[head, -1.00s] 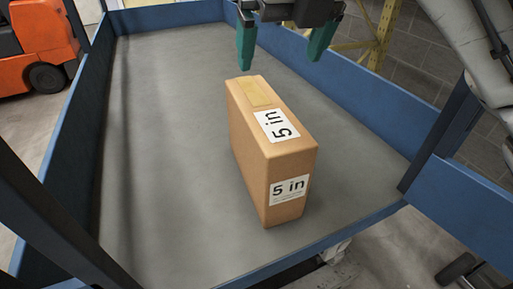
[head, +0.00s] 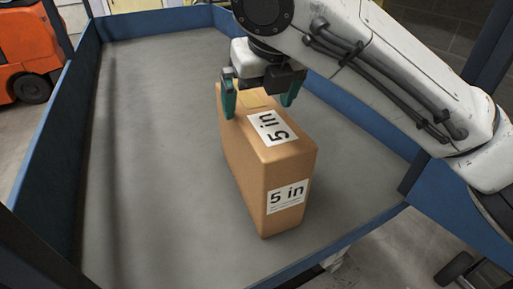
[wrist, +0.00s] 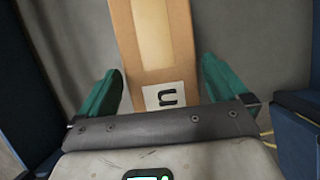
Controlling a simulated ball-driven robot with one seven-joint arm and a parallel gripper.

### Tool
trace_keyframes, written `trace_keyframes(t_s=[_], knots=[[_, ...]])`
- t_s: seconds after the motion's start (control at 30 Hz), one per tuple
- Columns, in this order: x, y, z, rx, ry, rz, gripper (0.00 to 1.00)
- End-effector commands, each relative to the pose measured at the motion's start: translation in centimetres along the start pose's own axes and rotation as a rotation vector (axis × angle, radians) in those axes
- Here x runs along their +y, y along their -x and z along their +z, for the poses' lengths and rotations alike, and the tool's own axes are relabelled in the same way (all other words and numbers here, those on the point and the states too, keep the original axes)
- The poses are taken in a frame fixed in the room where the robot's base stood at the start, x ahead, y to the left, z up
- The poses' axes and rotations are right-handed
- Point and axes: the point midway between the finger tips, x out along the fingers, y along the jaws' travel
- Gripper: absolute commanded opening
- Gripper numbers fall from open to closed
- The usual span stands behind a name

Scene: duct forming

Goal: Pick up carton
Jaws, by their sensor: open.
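The carton (head: 245,165) is a tall, narrow brown box with white "5 in" labels on its top and near end. It stands upright on the grey bed of a blue-walled cart. My gripper (head: 259,101) is open, with its green fingers at the far part of the carton's top, one toward each long side. In the wrist view the carton's top (wrist: 153,45) runs between the two spread fingers of my gripper (wrist: 160,85), with a gap on each side. Whether the fingertips are below the top edge is hard to tell.
The cart's blue side walls (head: 58,140) enclose the grey bed (head: 150,150), which is clear around the carton. An orange forklift (head: 28,50) stands outside at the upper left.

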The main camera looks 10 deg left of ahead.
Motion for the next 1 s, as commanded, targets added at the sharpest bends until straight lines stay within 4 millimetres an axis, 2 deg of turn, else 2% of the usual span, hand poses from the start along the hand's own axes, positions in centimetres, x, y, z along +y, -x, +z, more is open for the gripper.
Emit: trace_keyframes(t_s=[0.2,0.5,1.0], knots=[[0.0,-2.7,-0.1,0.002,-0.002,0.001,1.0],[0.1,-3.2,-0.1,0.0,-0.001,0.0,1.0],[0.1,-3.1,-0.1,0.0,-0.001,0.0,0.52]])
